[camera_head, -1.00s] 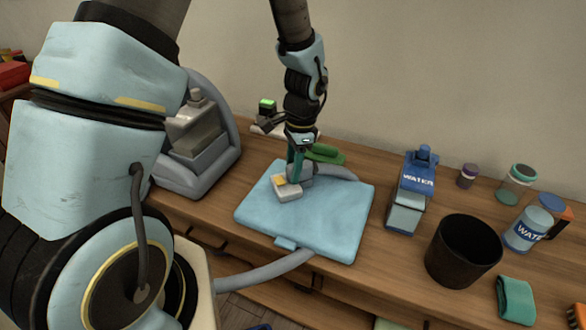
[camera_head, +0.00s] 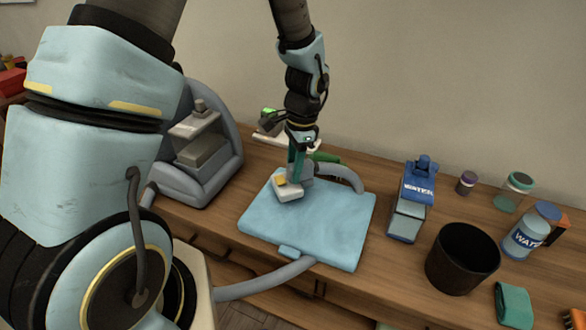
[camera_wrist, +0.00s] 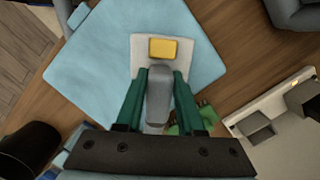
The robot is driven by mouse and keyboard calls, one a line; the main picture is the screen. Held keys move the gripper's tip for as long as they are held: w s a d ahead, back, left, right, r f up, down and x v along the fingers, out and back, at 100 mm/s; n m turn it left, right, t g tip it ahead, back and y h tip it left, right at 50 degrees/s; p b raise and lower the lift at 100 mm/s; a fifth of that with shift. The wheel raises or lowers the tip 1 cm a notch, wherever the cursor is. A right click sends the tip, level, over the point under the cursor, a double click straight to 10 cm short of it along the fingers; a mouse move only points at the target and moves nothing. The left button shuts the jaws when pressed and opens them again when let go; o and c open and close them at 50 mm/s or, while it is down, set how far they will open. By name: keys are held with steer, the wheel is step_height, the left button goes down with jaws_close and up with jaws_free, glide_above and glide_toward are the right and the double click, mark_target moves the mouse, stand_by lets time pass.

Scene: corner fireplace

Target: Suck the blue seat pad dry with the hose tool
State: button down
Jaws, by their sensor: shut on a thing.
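The blue seat pad (camera_head: 330,225) lies flat on the wooden bench; it also fills the upper part of the wrist view (camera_wrist: 95,60). The hose tool has a pale flat head with a yellow patch (camera_head: 288,188) and a grey handle; the head shows in the wrist view (camera_wrist: 142,50). My gripper (camera_head: 301,167) is shut on the grey handle, its green fingers (camera_wrist: 157,90) on both sides. The head is over the pad's upper left part and appears to rest on it. A grey hose (camera_head: 345,175) curves from the tool. The pad's wetness cannot be told.
A grey machine (camera_head: 200,160) stands left of the pad. On the right are a blue water container (camera_head: 411,200), a dark bin (camera_head: 462,258), a water jar (camera_head: 528,235), small jars and a green cloth (camera_head: 514,305). A green object (camera_head: 325,157) lies behind the tool.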

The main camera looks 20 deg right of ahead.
steer(key=shift+r+p, duration=1.9)
steer(key=shift+r, duration=0.6)
